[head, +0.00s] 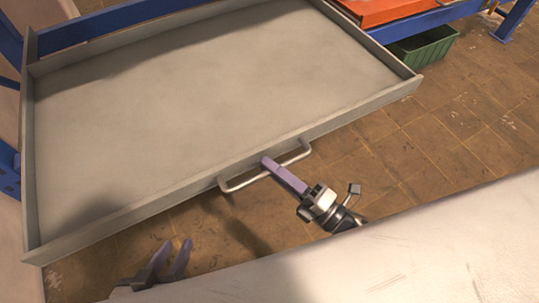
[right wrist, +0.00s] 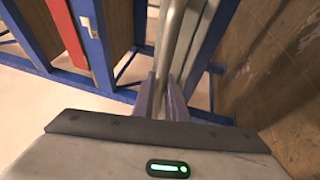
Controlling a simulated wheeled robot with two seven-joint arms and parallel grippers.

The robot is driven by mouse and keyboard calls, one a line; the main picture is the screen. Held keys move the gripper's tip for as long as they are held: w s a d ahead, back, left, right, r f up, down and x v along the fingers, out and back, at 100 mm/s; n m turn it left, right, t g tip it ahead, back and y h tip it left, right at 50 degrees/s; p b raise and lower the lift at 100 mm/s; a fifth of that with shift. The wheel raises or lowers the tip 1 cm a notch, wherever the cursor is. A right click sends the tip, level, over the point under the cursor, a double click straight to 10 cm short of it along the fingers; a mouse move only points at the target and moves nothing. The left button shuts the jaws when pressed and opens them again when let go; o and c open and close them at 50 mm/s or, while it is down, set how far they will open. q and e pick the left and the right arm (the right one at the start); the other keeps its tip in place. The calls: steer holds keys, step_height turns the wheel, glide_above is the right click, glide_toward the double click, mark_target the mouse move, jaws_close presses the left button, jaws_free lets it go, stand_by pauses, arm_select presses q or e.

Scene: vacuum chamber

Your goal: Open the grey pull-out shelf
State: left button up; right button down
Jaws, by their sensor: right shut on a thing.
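The grey pull-out shelf (head: 200,90) is a wide flat tray with low rims. It juts out over the floor in the head view. Its metal bar handle (head: 243,182) is on the near front edge. My right gripper (head: 268,163) is shut on the handle near its middle. In the right wrist view the handle (right wrist: 176,28) runs up from between the purple fingers (right wrist: 163,98). My left gripper (head: 176,243) is at the lower left of the head view, below the shelf's front edge in the picture. Its fingers are apart with nothing between them.
A blue rack frame (head: 105,24) stands behind and beside the shelf. An orange-red surface (head: 385,10) and a green bin (head: 425,47) are at the upper right. The brown tiled floor (head: 470,120) is clear to the right of the shelf. The shelf itself is empty.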

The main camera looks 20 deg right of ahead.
steer(key=shift+s+d, duration=0.2)
steer(key=shift+s, duration=0.35)
steer(key=shift+s+d, duration=0.15)
steer(key=shift+s, duration=0.4)
arm_select(q)
steer(key=shift+s+d, duration=0.1)
steer(key=shift+s, duration=0.25)
arm_select(e)
steer(key=c, duration=1.8)
jaws_free()
steer(key=shift+o, duration=0.2)
steer(key=shift+s, duration=0.1)
arm_select(q)
steer(key=shift+s, duration=0.15)
arm_select(e)
steer(key=v, duration=1)
steer(key=shift+d, duration=0.1)
